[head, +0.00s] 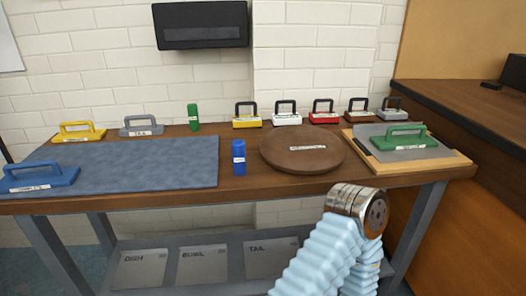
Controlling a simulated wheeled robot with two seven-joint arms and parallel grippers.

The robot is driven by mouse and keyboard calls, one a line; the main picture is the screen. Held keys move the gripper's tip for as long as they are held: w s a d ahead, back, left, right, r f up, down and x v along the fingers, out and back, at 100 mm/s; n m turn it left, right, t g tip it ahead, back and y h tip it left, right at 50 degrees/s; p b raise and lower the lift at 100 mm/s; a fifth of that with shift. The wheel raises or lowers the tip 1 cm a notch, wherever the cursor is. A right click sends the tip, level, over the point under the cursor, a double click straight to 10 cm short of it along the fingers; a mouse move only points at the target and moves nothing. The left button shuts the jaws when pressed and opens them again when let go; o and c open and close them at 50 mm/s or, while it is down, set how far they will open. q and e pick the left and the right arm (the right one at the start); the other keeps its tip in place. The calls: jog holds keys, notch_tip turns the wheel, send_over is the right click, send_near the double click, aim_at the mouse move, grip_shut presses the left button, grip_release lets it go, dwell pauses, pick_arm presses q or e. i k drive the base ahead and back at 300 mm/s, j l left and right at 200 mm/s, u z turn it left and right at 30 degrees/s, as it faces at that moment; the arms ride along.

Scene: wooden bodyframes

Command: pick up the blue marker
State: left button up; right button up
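The blue marker (238,157) is a short upright blue block with a white label. It stands on the wooden table (250,190) near the front edge, between the blue-grey mat and the round brown board. Part of one of my arms, light blue and ribbed with a metal joint, rises at the lower right, in front of the table's edge and apart from the marker. Its gripper fingers do not show. My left gripper is not in view.
A green block (193,117) stands behind the marker. A blue-grey mat (140,160) lies left, with a blue-handled tool (38,178) on its corner. A round brown board (302,160) lies right. Several handled blocks line the back. A shelf (205,264) is below.

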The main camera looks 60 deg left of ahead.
aim_at(238, 146)
jog(key=u, duration=2.25)
